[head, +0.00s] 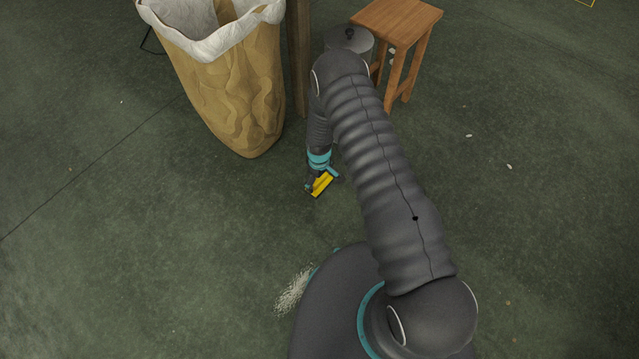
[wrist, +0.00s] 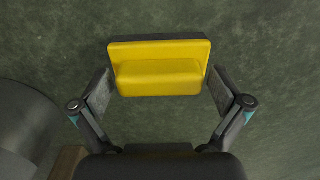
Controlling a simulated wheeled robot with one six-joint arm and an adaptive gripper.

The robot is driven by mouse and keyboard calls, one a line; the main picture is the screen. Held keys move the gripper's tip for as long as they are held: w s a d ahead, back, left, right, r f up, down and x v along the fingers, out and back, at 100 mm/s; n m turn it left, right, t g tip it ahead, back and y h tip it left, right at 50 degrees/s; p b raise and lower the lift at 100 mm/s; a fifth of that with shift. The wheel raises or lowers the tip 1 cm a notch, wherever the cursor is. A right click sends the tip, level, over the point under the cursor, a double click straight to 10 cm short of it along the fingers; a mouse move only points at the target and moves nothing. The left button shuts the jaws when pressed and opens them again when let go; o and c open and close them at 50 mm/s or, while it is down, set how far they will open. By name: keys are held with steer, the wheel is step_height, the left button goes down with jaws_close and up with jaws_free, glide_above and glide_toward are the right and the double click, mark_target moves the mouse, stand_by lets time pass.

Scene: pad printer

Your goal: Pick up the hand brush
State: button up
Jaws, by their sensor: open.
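The hand brush is a yellow block with a raised yellow grip, lying on the green floor. In the head view the brush (head: 321,184) lies at the end of my arm, partly covered by my gripper (head: 323,179). In the wrist view the brush (wrist: 160,77) is upper centre, with its raised grip between the two fingers of my gripper (wrist: 161,90). The fingers are open, one on each side of the grip, with a small gap showing at each side.
A large tan sack with a white liner (head: 228,75) stands left of my arm, beside a wooden post (head: 298,50). Pale granules (head: 293,292) lie by my base. Floor at right is mostly clear.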

mark_target(322, 180)
steer(key=c, duration=1.2)
steer(key=shift+o, duration=0.2)
steer(key=shift+r, duration=0.1)
steer(key=shift+r, duration=0.5)
steer(key=r, duration=0.2)
steer(key=d+r, duration=0.1)
steer(key=shift+s+r, duration=0.3)
steer(key=shift+r, duration=0.1)
steer(key=s+d+r, duration=0.5)
steer(key=d+r, duration=0.1)
steer(key=d, duration=0.3)
steer(key=shift+s, duration=0.4)
